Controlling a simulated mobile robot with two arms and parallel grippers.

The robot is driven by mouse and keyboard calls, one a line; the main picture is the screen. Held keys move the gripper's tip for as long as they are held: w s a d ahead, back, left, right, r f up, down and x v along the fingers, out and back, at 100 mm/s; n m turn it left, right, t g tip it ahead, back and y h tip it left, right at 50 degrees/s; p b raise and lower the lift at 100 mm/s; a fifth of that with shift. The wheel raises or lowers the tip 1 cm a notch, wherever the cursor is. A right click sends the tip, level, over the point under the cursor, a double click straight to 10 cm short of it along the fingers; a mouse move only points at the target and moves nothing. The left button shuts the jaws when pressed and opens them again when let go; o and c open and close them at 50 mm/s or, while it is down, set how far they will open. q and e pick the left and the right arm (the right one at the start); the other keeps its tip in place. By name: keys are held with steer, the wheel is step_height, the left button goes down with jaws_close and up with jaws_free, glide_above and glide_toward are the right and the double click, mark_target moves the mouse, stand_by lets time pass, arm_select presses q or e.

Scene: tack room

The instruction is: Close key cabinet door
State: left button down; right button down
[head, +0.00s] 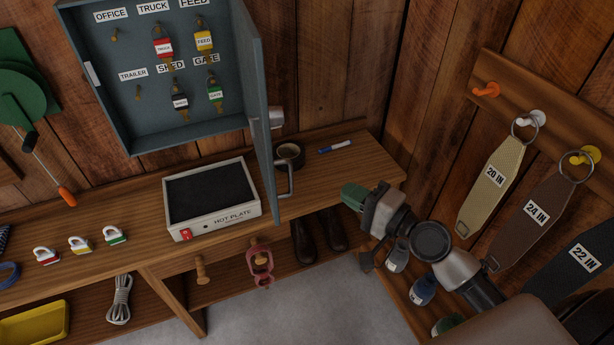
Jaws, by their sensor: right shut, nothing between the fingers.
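The grey-blue key cabinet (180,142) hangs on the wood wall at the upper left, its inside showing. Its door (262,110) stands open, swung out from the right side and seen nearly edge-on. A bar handle (288,181) sits low on the door's right face, near its free edge. My right gripper (354,197) is shut and empty, to the right of the door and handle and apart from them, near the bench's right end. My left gripper is out of view.
The bench holds a hot plate (213,212) below the cabinet, a tape roll (289,154) behind the door, a blue marker (335,146) and several padlocks. Straps (492,187) hang from pegs at right. Boots (304,243) stand under the bench. Grey floor is clear in front.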

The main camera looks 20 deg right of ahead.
steer(key=w+a+p, duration=0.4)
steer(key=w+a, duration=0.2)
steer(key=a, duration=0.1)
steer(key=shift+w, duration=0.3)
steer(key=shift+a, duration=0.1)
